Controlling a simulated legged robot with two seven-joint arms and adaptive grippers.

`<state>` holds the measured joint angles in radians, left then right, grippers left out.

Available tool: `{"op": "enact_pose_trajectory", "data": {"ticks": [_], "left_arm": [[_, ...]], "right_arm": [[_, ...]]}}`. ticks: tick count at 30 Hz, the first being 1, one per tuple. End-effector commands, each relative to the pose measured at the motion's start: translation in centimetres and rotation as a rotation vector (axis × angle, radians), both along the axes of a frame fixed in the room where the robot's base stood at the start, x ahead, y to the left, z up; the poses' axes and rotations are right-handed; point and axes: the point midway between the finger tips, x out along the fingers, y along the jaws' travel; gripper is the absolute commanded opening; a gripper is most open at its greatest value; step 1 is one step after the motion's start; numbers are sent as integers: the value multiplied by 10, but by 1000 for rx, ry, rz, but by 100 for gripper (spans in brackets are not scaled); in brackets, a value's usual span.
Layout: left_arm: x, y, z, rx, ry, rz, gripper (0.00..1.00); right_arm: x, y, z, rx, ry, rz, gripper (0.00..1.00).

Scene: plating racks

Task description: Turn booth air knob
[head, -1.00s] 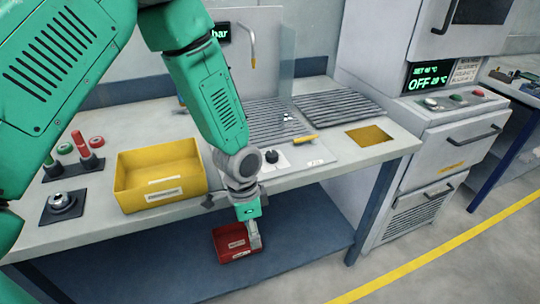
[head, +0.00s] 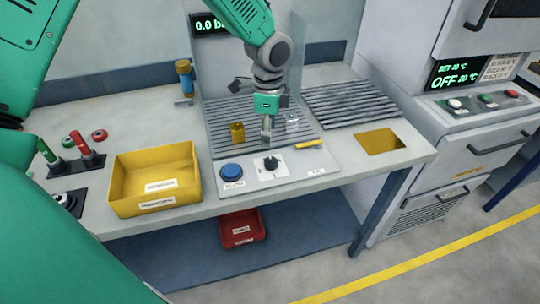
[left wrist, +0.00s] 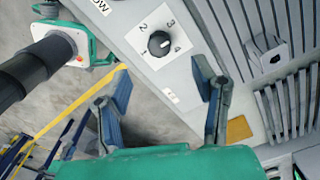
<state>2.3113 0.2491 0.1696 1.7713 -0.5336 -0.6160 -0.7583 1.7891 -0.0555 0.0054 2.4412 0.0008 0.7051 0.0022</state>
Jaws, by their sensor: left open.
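The booth air knob (head: 270,163) is a small black knob on a white plate at the front of the booth panel. In the left wrist view the knob (left wrist: 159,43) sits on a dial marked 1 to 4; its exact setting is hard to read. My left gripper (head: 267,137) is open and points down over the grille's front edge, just behind the knob in the head view. In the left wrist view its spread fingers (left wrist: 165,82) are below the knob in the picture, apart from it. My right gripper is not in view.
A brass block (head: 237,132) stands on the grille (head: 222,112). A yellow bin (head: 185,185) is further left. A display (head: 208,24) reads 0.0.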

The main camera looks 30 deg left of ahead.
Motion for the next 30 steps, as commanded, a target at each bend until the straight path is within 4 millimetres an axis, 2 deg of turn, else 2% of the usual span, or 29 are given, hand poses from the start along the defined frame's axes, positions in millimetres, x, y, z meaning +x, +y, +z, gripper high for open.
{"op": "enact_pose_trajectory", "data": {"ticks": [3, 9, 15, 21, 28, 29, 30], "left_arm": [[0, -2, -28, 2, 6, -1, 53], [1, 4, -72, -5, 6, 1, 53], [1, 8, -101, -10, 1, 1, 53], [1, 4, -109, -5, 0, 1, 53], [2, -1, -108, 0, 0, 0, 53], [2, -1, -108, 0, 0, 0, 46], [2, -1, -108, -1, 0, 0, 32]], "right_arm": [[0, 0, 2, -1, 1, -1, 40], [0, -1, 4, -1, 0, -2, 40], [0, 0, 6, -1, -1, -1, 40], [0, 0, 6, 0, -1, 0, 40], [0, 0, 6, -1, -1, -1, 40], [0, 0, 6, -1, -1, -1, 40], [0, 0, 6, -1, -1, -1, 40]]}}
